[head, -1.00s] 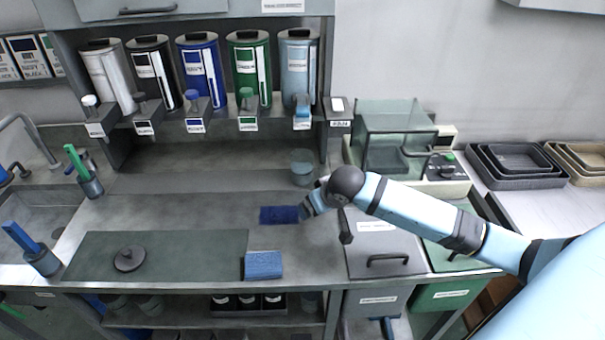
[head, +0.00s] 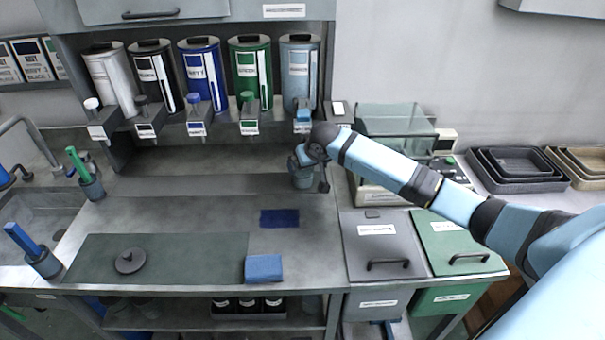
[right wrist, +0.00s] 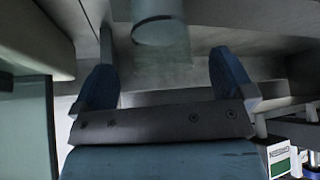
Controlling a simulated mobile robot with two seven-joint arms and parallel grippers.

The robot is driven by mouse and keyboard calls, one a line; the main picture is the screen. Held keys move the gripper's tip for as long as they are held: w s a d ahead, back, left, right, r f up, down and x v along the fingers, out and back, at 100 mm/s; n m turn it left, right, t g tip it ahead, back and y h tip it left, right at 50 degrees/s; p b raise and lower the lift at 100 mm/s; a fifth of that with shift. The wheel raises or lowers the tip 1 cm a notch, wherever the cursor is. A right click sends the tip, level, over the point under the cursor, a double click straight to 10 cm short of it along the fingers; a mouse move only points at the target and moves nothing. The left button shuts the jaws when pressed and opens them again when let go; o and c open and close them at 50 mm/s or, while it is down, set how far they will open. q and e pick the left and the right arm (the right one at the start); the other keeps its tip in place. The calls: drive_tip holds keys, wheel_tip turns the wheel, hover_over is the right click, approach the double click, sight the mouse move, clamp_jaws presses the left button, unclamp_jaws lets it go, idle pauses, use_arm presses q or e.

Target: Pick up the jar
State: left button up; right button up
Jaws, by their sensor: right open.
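The jar (head: 303,181) is a clear grey-green glass vessel standing on the counter below the light-blue dispenser at the right end of the row. My right gripper (head: 301,156) is at the jar and hides its upper part in the head view. In the right wrist view the two blue fingers of the right gripper (right wrist: 165,78) are spread apart. The glass of the jar (right wrist: 160,62) shows ahead in the gap between them, and I cannot tell whether either finger touches it. My left gripper is not in view.
A dark round lid (head: 129,260) lies on the green mat (head: 190,262). A dark blue cloth (head: 279,218) and a blue sponge (head: 263,268) lie in front of the jar. Dispensers (head: 299,72) hang above it. A glass tank (head: 395,125) stands to the right.

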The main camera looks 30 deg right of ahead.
drive_tip(key=x, duration=0.5)
drive_tip(key=shift+w, duration=0.2)
drive_tip(key=c, duration=1.3)
drive_tip(key=shift+s+r, duration=0.4)
drive_tip(key=s+r, duration=0.2)
drive_tip(key=s, duration=0.2)
drive_tip(key=s+a+r, duration=0.1)
drive_tip(key=s+r, duration=0.2)
drive_tip(key=s, duration=0.1)
drive_tip(key=s+a+r, duration=0.1)
drive_tip(key=s+r, duration=0.1)
drive_tip(key=s, duration=0.3)
drive_tip(key=shift+a+r, duration=0.2)
